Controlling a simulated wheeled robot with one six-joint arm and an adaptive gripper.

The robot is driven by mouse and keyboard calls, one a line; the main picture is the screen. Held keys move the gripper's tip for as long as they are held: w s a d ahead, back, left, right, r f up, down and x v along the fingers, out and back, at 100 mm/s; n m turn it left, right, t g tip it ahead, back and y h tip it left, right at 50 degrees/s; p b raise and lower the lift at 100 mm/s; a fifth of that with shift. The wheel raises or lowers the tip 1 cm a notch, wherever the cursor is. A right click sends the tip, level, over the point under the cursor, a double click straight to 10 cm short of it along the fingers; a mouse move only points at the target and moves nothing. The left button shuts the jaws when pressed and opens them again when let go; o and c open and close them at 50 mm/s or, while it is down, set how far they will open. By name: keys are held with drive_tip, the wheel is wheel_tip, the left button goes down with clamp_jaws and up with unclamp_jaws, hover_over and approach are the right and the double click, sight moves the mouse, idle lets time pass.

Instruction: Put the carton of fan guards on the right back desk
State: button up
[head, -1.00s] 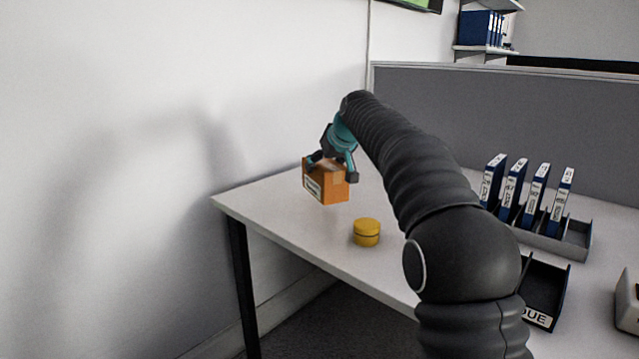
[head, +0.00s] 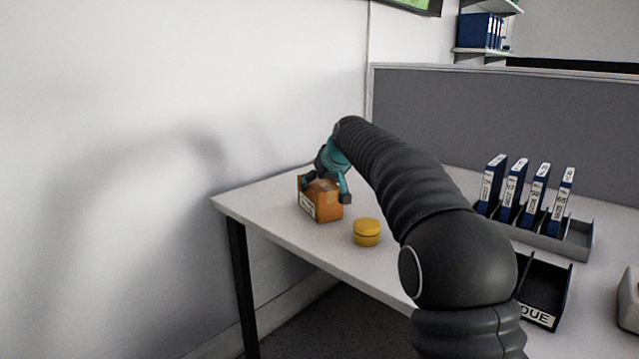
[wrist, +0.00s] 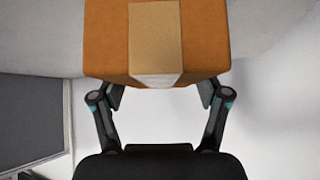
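The carton of fan guards (head: 330,207) is an orange-brown box with a white label on its side, at the far left part of the white desk (head: 290,238). My gripper (head: 326,188) reaches down onto it from above, with a teal finger on each side. In the wrist view the carton (wrist: 105,45) fills the top middle, with a tan tape strip, and the fingers of my gripper (wrist: 160,95) reach up to it. The fingertips are partly hidden by the carton. I cannot tell whether its underside touches the desk.
A yellow round tub (head: 367,233) stands close to the carton's right. Blue binders in a grey rack (head: 550,238) and a black tray (head: 545,290) are on the right. A grey partition (head: 500,115) runs behind the desk, and a white wall (head: 150,100) is at left.

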drive_tip(key=shift+o, duration=1.1)
drive_tip(key=shift+r, duration=0.1)
drive_tip(key=shift+r, duration=0.2)
drive_tip(key=v, duration=1.2)
drive_tip(key=s+d+f+m+h, duration=0.1)
drive_tip(key=s+d+f+m, duration=0.1)
drive_tip(key=s+d, duration=0.65)
drive_tip(key=s+d+f+m+h, duration=0.1)
drive_tip(key=s+d+f, duration=0.2)
drive_tip(key=s+f, duration=0.3)
drive_tip(key=s+d+f+m+g+h, duration=0.1)
drive_tip(key=s+d+f, duration=0.2)
drive_tip(key=s+f, duration=0.4)
drive_tip(key=s+d+f+m+g+h, duration=0.1)
drive_tip(key=s+d+f, duration=0.3)
drive_tip(key=s, duration=1.7)
wheel_tip(320, 180, down, 3)
drive_tip(key=shift+r+m, duration=0.2)
drive_tip(key=shift+m, duration=0.3)
